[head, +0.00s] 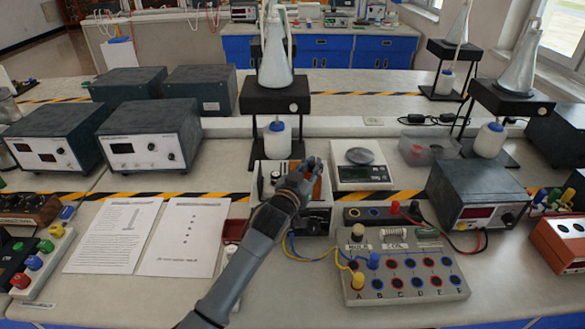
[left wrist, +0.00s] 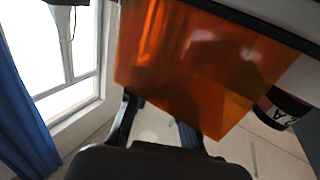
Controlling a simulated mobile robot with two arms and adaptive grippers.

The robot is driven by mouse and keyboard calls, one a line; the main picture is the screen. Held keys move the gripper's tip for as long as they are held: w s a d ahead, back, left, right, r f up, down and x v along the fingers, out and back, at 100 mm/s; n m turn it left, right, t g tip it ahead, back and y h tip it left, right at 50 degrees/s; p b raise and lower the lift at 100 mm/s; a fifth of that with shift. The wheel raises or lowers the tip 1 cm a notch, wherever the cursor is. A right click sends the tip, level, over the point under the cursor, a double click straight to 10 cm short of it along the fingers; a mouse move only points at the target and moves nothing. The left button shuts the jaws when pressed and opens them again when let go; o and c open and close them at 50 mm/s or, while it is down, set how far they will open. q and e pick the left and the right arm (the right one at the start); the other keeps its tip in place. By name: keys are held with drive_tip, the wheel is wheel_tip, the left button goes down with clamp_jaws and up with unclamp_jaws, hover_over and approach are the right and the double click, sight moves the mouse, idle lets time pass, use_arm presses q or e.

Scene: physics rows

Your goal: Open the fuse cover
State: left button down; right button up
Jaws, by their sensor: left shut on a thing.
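The fuse cover is a clear orange panel (left wrist: 195,62) that fills the upper middle of the left wrist view. A dark edge runs along its upper right side. My left gripper (left wrist: 157,112) comes up from below in that view, its fingers at the panel's lower edge, shut on the cover. In the head view my left gripper (head: 312,166) is over the top of a white-fronted box (head: 262,190) in the middle of the bench. The cover's angle is unclear. My right gripper is out of view.
A small scale (head: 361,178) stands close to the right of the box. A dark stand (head: 275,101) with a metal flask is behind it. A terminal board (head: 400,275) with wires is in front right. Paper sheets (head: 185,235) lie flat to the left.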

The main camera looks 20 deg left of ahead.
use_arm(q)
drive_tip(key=shift+d+f, duration=0.25)
drive_tip(key=shift+d, duration=0.35)
drive_tip(key=c, duration=1.7)
unclamp_jaws()
drive_tip(key=o, duration=0.4)
drive_tip(key=shift+o, duration=0.4)
drive_tip(key=shift+s+d+r, duration=0.1)
drive_tip(key=shift+r, duration=0.05)
drive_tip(key=s+a, duration=0.2)
drive_tip(key=s, duration=0.9)
drive_tip(key=shift+s+a, duration=0.2)
drive_tip(key=shift+s, duration=0.2)
